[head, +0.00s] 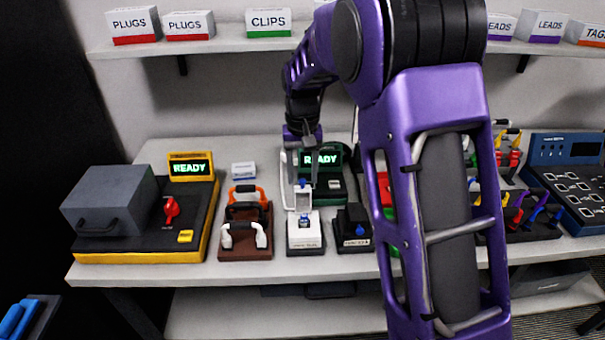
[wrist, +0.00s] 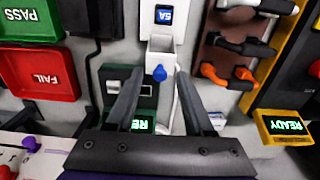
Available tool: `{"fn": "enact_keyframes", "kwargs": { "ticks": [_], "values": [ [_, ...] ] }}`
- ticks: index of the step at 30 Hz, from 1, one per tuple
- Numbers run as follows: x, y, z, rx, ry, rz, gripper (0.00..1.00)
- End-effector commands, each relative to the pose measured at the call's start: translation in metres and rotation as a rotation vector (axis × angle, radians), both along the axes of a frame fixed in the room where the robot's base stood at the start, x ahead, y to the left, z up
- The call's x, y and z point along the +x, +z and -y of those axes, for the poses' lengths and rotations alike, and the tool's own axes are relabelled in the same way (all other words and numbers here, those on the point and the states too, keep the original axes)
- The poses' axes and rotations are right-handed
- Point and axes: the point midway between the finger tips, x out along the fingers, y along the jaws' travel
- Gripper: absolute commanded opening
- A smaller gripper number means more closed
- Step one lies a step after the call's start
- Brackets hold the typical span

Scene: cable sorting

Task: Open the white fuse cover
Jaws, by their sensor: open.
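The white fuse box (head: 304,238) stands on the table's front half. Its white cover (head: 303,200) is raised upright at the back of the box, with a blue knob (head: 302,183) near its top edge. In the wrist view a blue fuse marked 5A (wrist: 164,15) shows uncovered in the box, and the cover (wrist: 160,50) extends from it toward my gripper. My gripper (wrist: 160,72) is open, its fingertips on either side of the blue knob (wrist: 160,74). I cannot tell whether either finger touches it.
A black fuse box (head: 353,236) stands close on the right. A brown rack (head: 246,248) with orange, black and white handles is close on the left. A green READY device (head: 322,160) stands behind. Red FAIL (wrist: 38,75) and green PASS (wrist: 28,18) trays lie nearby.

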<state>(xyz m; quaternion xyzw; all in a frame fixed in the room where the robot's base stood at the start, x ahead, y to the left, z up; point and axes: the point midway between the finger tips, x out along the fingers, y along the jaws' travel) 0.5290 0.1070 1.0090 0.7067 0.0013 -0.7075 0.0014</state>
Motion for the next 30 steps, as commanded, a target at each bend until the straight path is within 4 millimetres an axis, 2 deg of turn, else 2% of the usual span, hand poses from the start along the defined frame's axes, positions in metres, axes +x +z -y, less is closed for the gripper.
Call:
{"fn": "enact_keyframes", "kwargs": {
  "ticks": [8, 15, 17, 30],
  "values": [
    [0.0002, -0.0012, 0.0000, 0.000, 0.000, 0.001, 0.53],
    [0.0003, -0.0009, 0.0001, 0.000, 0.000, 0.001, 0.09],
    [0.0003, -0.0009, 0.0001, 0.000, 0.000, 0.001, 0.00],
    [0.0004, -0.0005, 0.0001, 0.000, 0.000, 0.002, 0.00]
  ]
}}
